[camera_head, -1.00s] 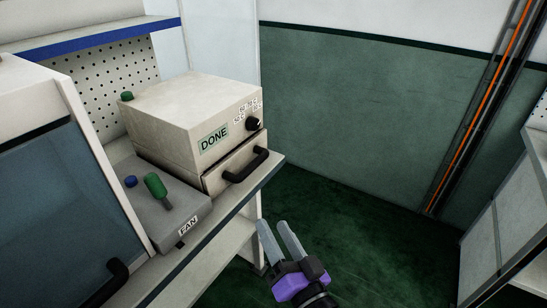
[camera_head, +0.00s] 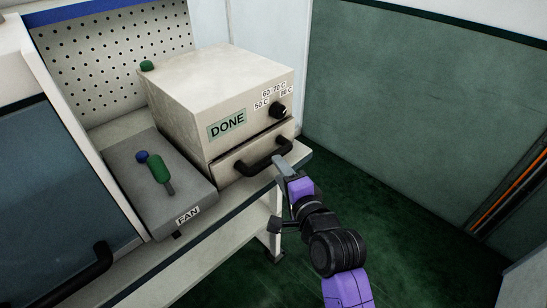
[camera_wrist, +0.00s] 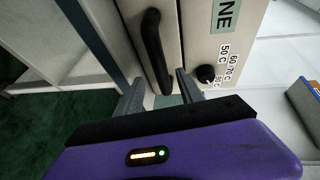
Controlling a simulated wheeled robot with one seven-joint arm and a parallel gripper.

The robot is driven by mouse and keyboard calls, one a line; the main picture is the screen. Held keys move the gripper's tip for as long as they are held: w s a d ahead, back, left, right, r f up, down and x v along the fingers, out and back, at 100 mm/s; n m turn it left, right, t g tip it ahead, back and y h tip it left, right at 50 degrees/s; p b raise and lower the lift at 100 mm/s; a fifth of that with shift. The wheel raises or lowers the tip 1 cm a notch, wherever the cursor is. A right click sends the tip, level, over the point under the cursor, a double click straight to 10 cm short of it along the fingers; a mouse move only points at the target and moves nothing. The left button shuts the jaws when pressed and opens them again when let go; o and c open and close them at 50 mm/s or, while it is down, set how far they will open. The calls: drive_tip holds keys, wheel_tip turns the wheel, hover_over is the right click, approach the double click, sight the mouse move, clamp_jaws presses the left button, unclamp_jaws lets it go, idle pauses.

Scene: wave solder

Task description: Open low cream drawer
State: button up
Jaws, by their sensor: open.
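The low cream drawer (camera_head: 231,169) is the lower front of a cream box (camera_head: 220,95) labelled DONE, and it looks shut. Its black bar handle (camera_head: 262,158) runs across its front and also shows in the wrist view (camera_wrist: 153,48). My gripper (camera_head: 283,164) is at the right end of the handle. In the wrist view my gripper (camera_wrist: 158,88) is open, with one finger on each side of the handle's near end. I cannot tell whether either finger touches the handle.
A grey FAN box (camera_head: 150,190) with a green lever (camera_head: 158,170) stands left of the cream box. Both sit on a bench (camera_head: 215,225) with a dark edge. A black knob (camera_head: 279,110) is above the drawer. Open green floor (camera_head: 350,180) lies to the right.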

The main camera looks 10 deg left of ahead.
drive_tip(key=x, duration=0.6)
drive_tip(key=shift+w+a+f+b, duration=0.1)
drive_tip(key=shift+w+a+b, duration=0.15)
drive_tip(key=shift+w+b, duration=0.1)
drive_tip(key=shift+s, duration=0.1)
clamp_jaws()
drive_tip(key=shift+d, duration=0.1)
idle(0.9)
